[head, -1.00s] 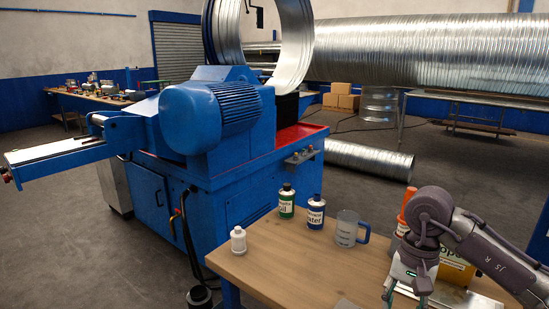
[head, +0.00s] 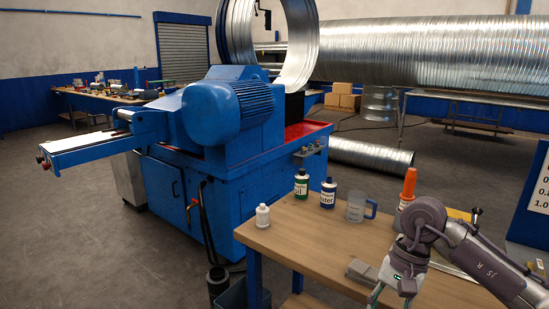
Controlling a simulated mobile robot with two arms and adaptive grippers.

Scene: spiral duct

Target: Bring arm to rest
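My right arm enters from the right in the head view. Its gripper (head: 389,298) points down over the wooden table (head: 310,250), beside a small grey block (head: 360,271). The fingers run off the bottom edge, so their tips and anything between them are hidden. My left arm and gripper are not in view.
On the table stand a white bottle (head: 263,216), a green-labelled bottle (head: 301,183), a blue-labelled bottle (head: 328,193), a clear mug (head: 356,206) and an orange-topped item (head: 409,186). A blue machine (head: 215,120) stands behind the table. The table's front middle is clear.

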